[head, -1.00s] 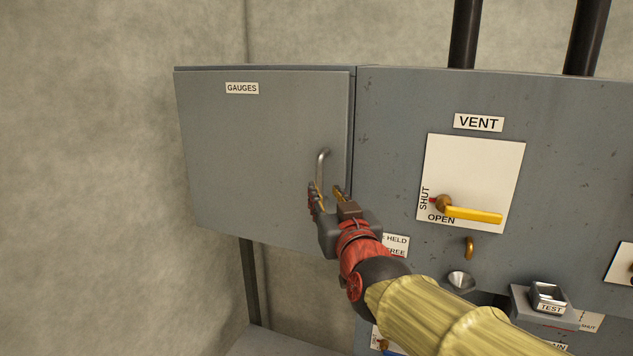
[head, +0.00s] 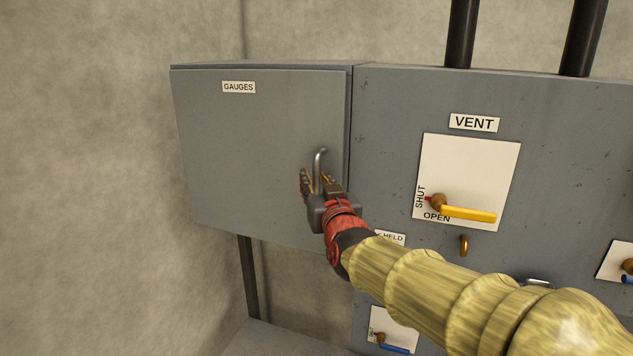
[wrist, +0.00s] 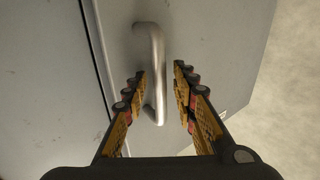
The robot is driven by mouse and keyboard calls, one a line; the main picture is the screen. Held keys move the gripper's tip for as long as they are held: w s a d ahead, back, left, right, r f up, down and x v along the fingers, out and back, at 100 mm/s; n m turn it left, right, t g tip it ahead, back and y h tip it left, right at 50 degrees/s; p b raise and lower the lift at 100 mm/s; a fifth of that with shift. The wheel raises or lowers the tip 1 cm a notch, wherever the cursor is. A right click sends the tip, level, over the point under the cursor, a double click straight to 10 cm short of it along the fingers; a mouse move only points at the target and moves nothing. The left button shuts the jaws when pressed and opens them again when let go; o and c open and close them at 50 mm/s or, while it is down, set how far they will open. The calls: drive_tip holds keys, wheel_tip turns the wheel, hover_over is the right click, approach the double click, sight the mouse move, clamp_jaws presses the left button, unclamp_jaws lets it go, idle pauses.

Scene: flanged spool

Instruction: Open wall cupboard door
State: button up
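The wall cupboard door (head: 255,140) is a grey panel labelled GAUGES at the left in the head view. Its right edge stands slightly proud of the cupboard body. Its handle (head: 319,160) is a bare metal bar near that right edge, and it shows large in the wrist view (wrist: 154,70). My gripper (head: 318,184) is at the lower part of the handle. In the wrist view its fingers (wrist: 161,85) are apart, one on each side of the bar, with gaps visible on both sides. The handle's lower end is between the fingers.
Right of the door is a grey panel (head: 385,120) with a VENT plate and a yellow lever (head: 468,213). A brass hook (head: 464,245) hangs below the lever. A blue lever (head: 394,348) is lower down. Bare wall (head: 90,180) lies left of the door.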

drive_tip(key=shift+c, duration=1.2)
drive_tip(key=c, duration=0.4)
clamp_jaws()
